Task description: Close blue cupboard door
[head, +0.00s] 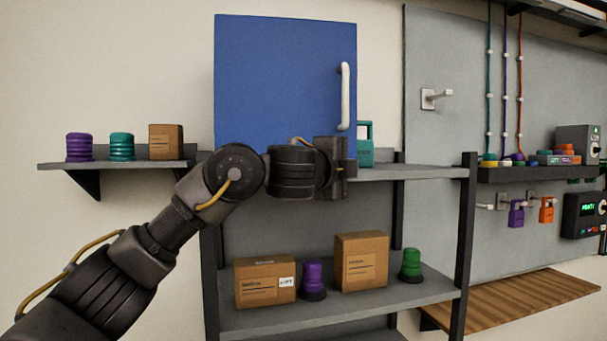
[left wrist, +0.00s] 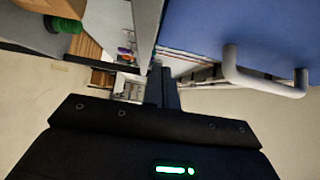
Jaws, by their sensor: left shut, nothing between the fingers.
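The blue cupboard door (head: 280,85) stands above the shelving in the head view, with a white upright bar handle (head: 345,97) near its right edge. I cannot tell from here how far it is open. My left gripper (head: 346,168) is shut and empty, low by the door's bottom right corner, below the handle. In the left wrist view the shut fingers (left wrist: 162,88) point past the blue door (left wrist: 235,30), with the handle (left wrist: 260,82) to their right and apart from them. My right gripper is not in view.
A teal item (head: 365,150) stands on the shelf just right of the door. A side shelf (head: 130,165) holds purple and teal items and a box. The lower shelf (head: 340,309) holds boxes (head: 264,281) and more items. A grey panel (head: 440,60) is at right.

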